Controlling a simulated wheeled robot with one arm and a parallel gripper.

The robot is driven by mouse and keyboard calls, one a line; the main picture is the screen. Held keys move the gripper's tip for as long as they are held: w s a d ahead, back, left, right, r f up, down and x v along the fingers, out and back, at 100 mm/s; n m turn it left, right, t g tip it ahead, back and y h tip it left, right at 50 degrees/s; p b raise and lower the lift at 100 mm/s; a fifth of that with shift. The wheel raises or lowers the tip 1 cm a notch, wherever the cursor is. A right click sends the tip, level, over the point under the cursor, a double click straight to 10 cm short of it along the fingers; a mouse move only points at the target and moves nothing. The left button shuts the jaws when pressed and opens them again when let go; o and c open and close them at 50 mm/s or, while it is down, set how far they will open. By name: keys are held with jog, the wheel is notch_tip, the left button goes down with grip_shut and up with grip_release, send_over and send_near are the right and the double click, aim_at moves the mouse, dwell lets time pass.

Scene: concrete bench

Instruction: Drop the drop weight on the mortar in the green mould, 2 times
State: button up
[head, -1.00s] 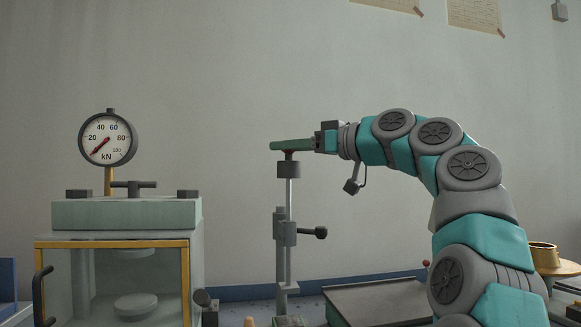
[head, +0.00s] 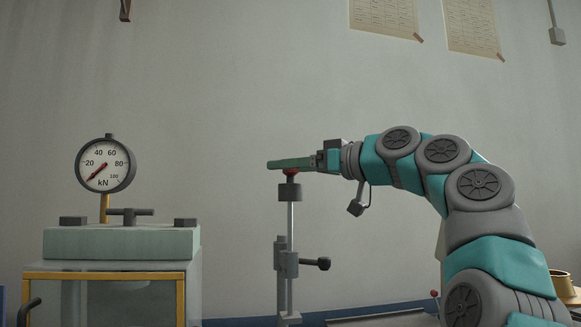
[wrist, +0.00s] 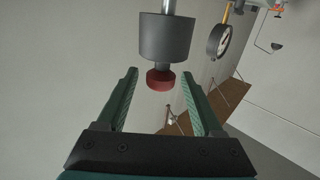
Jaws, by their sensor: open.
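The drop weight is a dark grey cylinder (head: 290,192) near the top of a thin upright metal rod (head: 291,217). Its red knob (head: 292,178) sits just above the cylinder, at the underside of my gripper's green fingers. My gripper (head: 284,163) is level there, reaching in from the right. In the wrist view my gripper (wrist: 159,75) has its two fingers apart, with the red knob (wrist: 160,78) between the fingertips as seen there and the grey weight (wrist: 165,38) beyond. No touch shows. The green mould and the mortar are out of view.
A grey clamp with a side handle (head: 315,263) surrounds the rod lower down. A press with a glass front (head: 120,243) and a kN dial gauge (head: 105,165) stands to the left. A brass-coloured vessel (head: 562,283) is at the far right.

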jog(key=b+v, duration=0.1)
jog(key=v, duration=0.6)
jog(key=shift+d, duration=0.4)
jog(key=shift+s, duration=0.15)
